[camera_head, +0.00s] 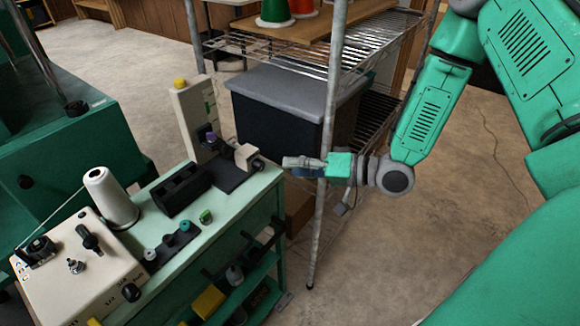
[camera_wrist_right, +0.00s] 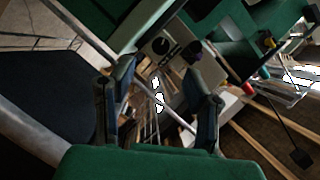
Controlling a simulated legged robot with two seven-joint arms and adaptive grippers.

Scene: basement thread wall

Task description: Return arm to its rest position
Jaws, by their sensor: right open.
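My right arm comes in from the right of the head view, bent at a grey wrist joint. My right gripper (camera_head: 300,163) points left, beside the right end of the green bench and in front of the dark bin on the wire rack. In the right wrist view its two dark fingers (camera_wrist_right: 160,75) stand apart with nothing between them. My left gripper is in neither view.
A green bench (camera_head: 238,205) carries a white thread cone (camera_head: 110,197), a beige control box (camera_head: 78,270) and a black block (camera_head: 181,188). A metal rack post (camera_head: 328,130) stands close to my right gripper. A dark bin (camera_head: 290,110) with a grey lid sits behind it. Floor at centre right is clear.

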